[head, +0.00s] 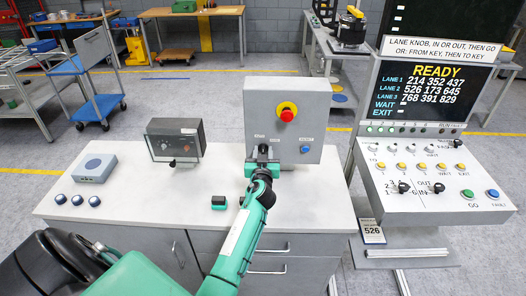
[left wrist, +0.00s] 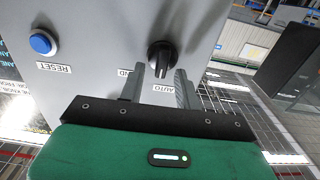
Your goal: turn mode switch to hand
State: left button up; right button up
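The mode switch is a black knob (left wrist: 162,57) on the grey control box (head: 311,101). In the left wrist view its labels are upside down: AUTO (left wrist: 163,89) is in line with the knob, and a label ending in "ND" is partly hidden behind a finger. My left gripper (left wrist: 161,78) is at the box face, its two fingers apart on either side of the knob. I see no clear contact, and the knob's exact pointing is hard to tell. My right gripper is not in view.
The box carries a red emergency button (head: 287,114) and a blue reset button (head: 305,149), seen beside the left gripper. A dark meter box (head: 175,139) and a grey button unit (head: 95,167) stand on the white bench (head: 130,207). A console (head: 435,188) stands at right.

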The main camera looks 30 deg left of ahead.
pick_arm(q)
grip_shut()
jog(key=shift+f+m+b, duration=0.1)
jog(key=shift+m+b, duration=0.45)
jog(key=shift+m, duration=0.35)
jog(key=m, duration=0.1)
jog(key=m+b, duration=0.1)
jog(key=shift+w+d+m, duration=0.15)
jog(key=shift+d+m, duration=0.05)
jog(key=shift+m, duration=0.1)
jog(key=m, duration=0.2)
jog(key=m+b, duration=0.1)
jog(key=m, duration=0.2)
jog(key=shift+w+d+f, duration=0.1)
jog(key=shift+d+f, duration=0.05)
jog(key=shift+d, duration=0.05)
jog(key=shift+f+m, duration=0.1)
jog(key=shift+m, duration=1.1)
jog(key=shift+d, duration=0.1)
